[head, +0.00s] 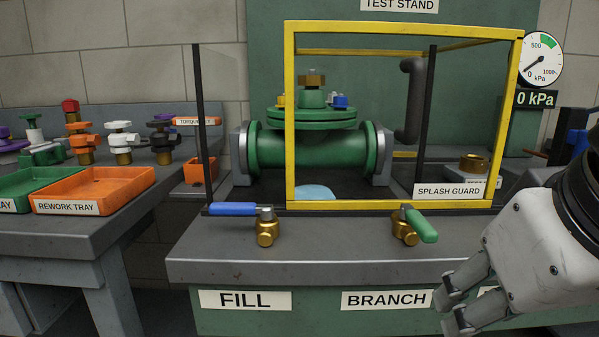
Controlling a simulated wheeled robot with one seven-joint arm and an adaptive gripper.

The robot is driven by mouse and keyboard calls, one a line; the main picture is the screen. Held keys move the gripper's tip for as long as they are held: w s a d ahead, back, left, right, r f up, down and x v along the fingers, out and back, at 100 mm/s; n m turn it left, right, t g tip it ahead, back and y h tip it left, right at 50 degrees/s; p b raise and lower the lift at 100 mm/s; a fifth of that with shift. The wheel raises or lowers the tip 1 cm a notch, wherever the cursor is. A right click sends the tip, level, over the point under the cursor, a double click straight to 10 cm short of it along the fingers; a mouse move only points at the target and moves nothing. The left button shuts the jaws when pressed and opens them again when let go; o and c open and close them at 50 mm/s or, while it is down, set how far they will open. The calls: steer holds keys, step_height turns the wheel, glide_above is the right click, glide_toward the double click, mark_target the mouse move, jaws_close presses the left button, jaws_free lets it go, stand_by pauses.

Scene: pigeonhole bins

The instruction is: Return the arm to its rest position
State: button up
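My gripper (456,312) is at the lower right, in front of the bench edge, pointing down and left. Its two fingers are apart with nothing visible between them. Its wrist runs off the right edge of the picture, so most of my arm is out of view. The gripper covers part of the bench front and a label there. It appears apart from the brass valve with the green handle (422,226), to its upper left.
The test stand bench (330,267) has a valve with a blue handle (233,209). A yellow-framed splash guard (290,120) encloses a green flanged valve body (310,150). A pressure gauge (540,60) reads 0 kPa. An orange rework tray (95,205) lies left.

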steer(key=s+d+f+g, duration=0.2)
steer(key=s+f+g, duration=0.15)
steer(key=f, duration=0.35)
steer(key=s+d+f+g, duration=0.2)
steer(key=s+d+f, duration=0.1)
steer(key=s+f, duration=0.25)
step_height(320, 180, up, 39)
steer(key=t+p, duration=0.3)
steer(key=p, duration=3.4)
steer(key=shift+w+a+t+y, duration=0.25)
steer(key=shift+w+t+y, duration=0.05)
steer(key=shift+w+t, duration=0.05)
steer(key=shift+f, duration=0.1)
